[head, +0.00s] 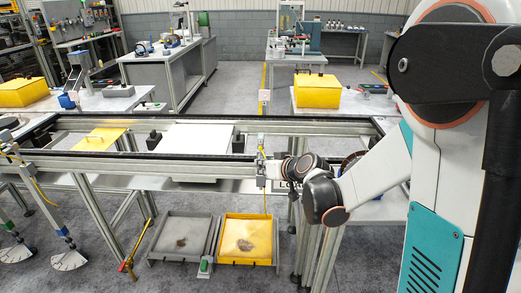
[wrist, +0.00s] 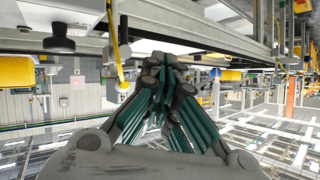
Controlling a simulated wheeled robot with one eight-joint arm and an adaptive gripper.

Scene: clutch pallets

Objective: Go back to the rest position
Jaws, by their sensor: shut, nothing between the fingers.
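My gripper (wrist: 163,60) is shut and empty in the wrist view, its fingers drawn together at the tips. In the head view my arm comes in from the right and bends down to the front rail of the conveyor frame (head: 90,161). The wrist is near that rail, at its right part; the fingers are small and hard to make out there. A white pallet (head: 195,138) and a yellow pallet (head: 103,138) lie on the conveyor, to the left of my wrist.
A grey tray (head: 159,255) and a yellow tray (head: 229,258) sit low under the conveyor, each with a dark patch inside. Yellow boxes (head: 329,97) stand on side tables. A thin post with a yellow cable (head: 263,170) stands close to my wrist. Open floor lies behind.

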